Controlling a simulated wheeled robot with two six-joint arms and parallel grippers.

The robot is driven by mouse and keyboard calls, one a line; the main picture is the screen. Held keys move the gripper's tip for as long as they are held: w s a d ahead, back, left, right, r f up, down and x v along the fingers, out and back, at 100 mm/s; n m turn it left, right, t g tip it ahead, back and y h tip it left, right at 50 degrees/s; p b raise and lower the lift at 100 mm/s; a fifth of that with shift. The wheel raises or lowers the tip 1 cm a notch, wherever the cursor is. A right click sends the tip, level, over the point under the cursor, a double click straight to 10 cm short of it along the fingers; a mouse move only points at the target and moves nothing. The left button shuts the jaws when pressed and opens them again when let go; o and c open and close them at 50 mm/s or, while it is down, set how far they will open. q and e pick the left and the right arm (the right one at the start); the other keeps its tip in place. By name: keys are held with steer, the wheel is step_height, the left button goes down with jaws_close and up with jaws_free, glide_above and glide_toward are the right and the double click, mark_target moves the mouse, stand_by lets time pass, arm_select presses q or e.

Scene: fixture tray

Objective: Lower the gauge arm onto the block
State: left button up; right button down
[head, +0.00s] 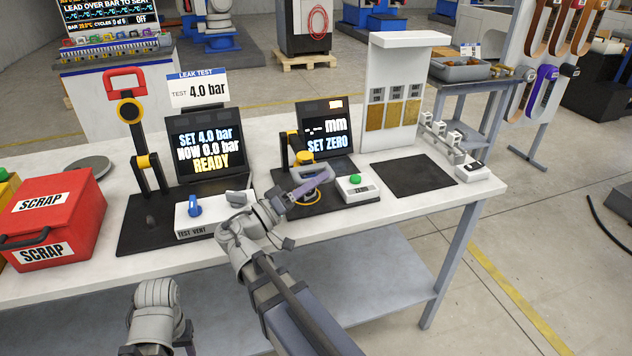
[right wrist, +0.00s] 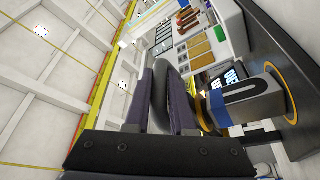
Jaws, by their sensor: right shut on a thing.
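The gauge stand, with a yellow hub (head: 304,157), is on a black base beside a dark display (head: 325,128) reading "-.-- mm" and "SET ZERO". My right gripper (head: 312,186) is at the stand, its purple fingers closed. In the right wrist view, my right gripper (right wrist: 170,100) is shut on a dark grey rounded piece (right wrist: 160,95) that looks like the gauge arm's handle.
A box with a green button (head: 355,187) stands right of the gauge. The dark mat (head: 413,179) is bare. Left are a test station with a red-handled lever (head: 125,82), a blue-knobbed box (head: 196,211) and a red scrap bin (head: 55,215).

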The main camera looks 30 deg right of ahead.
steer(key=shift+s+f, duration=0.1)
steer(key=shift+f, duration=0.2)
steer(key=c, duration=0.9)
jaws_free()
steer(key=shift+f, duration=0.1)
steer(key=shift+c, duration=0.2)
steer(key=shift+o, duration=0.9)
steer(key=b+v, duration=0.2)
steer(key=v, duration=0.5)
steer(key=shift+a, duration=0.35)
